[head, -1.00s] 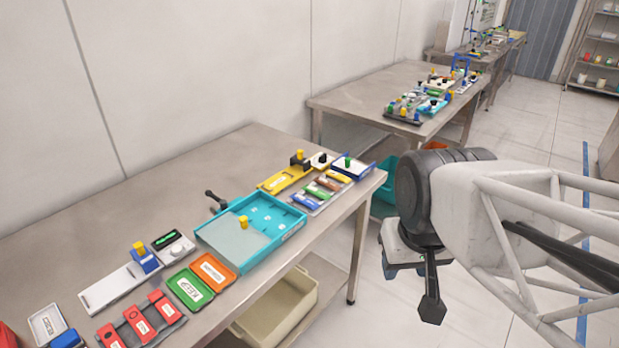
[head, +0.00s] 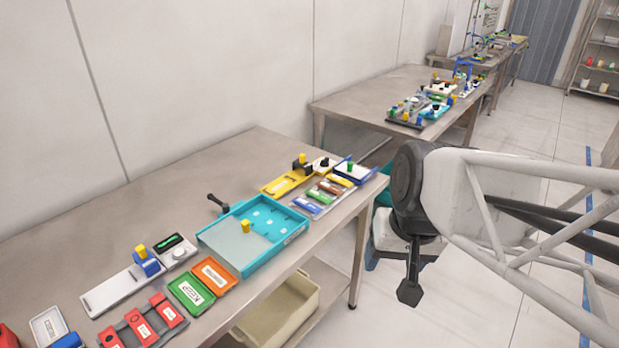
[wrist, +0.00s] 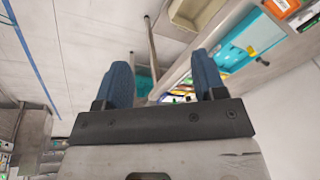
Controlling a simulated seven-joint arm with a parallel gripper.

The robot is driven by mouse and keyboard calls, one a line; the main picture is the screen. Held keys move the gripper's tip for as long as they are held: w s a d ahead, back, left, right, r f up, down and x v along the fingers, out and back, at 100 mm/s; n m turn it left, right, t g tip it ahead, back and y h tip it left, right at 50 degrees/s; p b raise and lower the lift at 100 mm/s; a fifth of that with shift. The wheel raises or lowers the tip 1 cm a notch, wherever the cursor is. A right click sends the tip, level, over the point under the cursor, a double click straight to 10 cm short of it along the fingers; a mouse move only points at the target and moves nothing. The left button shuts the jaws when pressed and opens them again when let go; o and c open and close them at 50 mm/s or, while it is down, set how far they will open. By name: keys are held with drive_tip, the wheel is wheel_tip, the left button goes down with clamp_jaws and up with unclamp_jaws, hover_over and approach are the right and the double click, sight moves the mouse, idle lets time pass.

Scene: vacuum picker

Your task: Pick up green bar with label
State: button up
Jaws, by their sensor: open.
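A blue bar (head: 306,205) lies at the rack's near end. The bars seem to carry pale labels, too small to read. My gripper (wrist: 162,64) has two blue fingers spread apart with nothing between them. In the head view it is off the table's right edge, clear of the rack, mostly hidden by my arm.
A green plate marked KEEP (head: 181,285) and an orange plate (head: 211,274) lie near the front edge. A teal tray (head: 270,258) stands left of the rack. A yellow holder (head: 280,187) and blue-white block (head: 358,176) stand close behind the rack. A beige bin (head: 262,330) is below.

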drive_tip(key=w+a+f+m+y, duration=0.2)
drive_tip(key=w+a+m+y, duration=0.25)
drive_tip(key=w, duration=0.65)
drive_tip(key=m+t+y, duration=0.4)
drive_tip(key=m+t, duration=0.3)
drive_tip(key=m, duration=1.4)
approach(318, 194)
drive_tip(key=shift+w+a+f, duration=0.15)
drive_tip(key=shift+a+f, duration=0.05)
drive_tip(key=shift+f, duration=0.3)
drive_tip(key=shift+x, duration=1.3)
drive_tip(key=shift+a, duration=0.15)
drive_tip(key=shift+r+x, duration=0.15)
drive_tip(key=shift+x, duration=1.1)
drive_tip(key=shift+r+x, duration=0.1)
drive_tip(key=shift+x, duration=1.15)
drive_tip(key=shift+a, duration=0.1)
